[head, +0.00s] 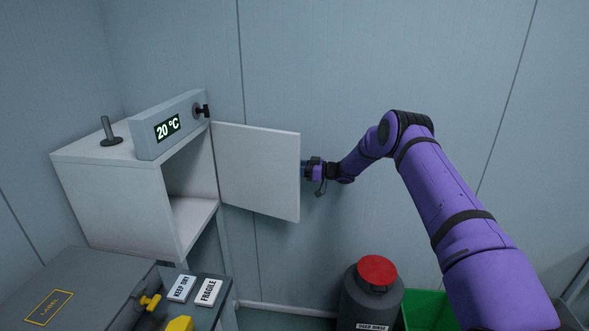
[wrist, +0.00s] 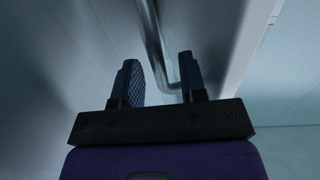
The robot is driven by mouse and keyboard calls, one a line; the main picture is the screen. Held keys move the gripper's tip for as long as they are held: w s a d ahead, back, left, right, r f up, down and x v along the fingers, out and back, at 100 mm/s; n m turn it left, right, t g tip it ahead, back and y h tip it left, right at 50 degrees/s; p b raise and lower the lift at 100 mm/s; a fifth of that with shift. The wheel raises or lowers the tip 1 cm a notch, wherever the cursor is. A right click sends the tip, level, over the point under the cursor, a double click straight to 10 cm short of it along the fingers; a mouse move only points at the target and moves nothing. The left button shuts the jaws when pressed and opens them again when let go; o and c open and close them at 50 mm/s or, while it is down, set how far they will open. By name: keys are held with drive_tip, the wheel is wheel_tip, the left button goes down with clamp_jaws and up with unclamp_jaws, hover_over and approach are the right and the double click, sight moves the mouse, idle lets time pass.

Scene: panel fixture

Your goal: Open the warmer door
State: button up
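The warmer (head: 115,200) is a white box at the left in the head view, with a panel reading 20 °C on top. Its door (head: 258,170) stands wide open, swung out to the right, and the inside shows as an empty-looking cavity. My gripper (head: 306,170) is at the door's free edge in the head view, its fingers partly hidden behind the door. In the wrist view my gripper (wrist: 160,80) has its two dark fingers apart. A metal bar handle (wrist: 153,40) runs down and bends between or just beyond the fingertips; I cannot tell whether they touch it.
A black knob (head: 202,111) sits on the display panel. A dark drum with a red lid (head: 377,270) and a green bin (head: 425,310) stand below my arm. A grey case (head: 75,285) and small signs (head: 208,291) lie in front of the warmer. The wall is close behind the door.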

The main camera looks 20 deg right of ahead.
drive_tip(key=v, duration=0.9)
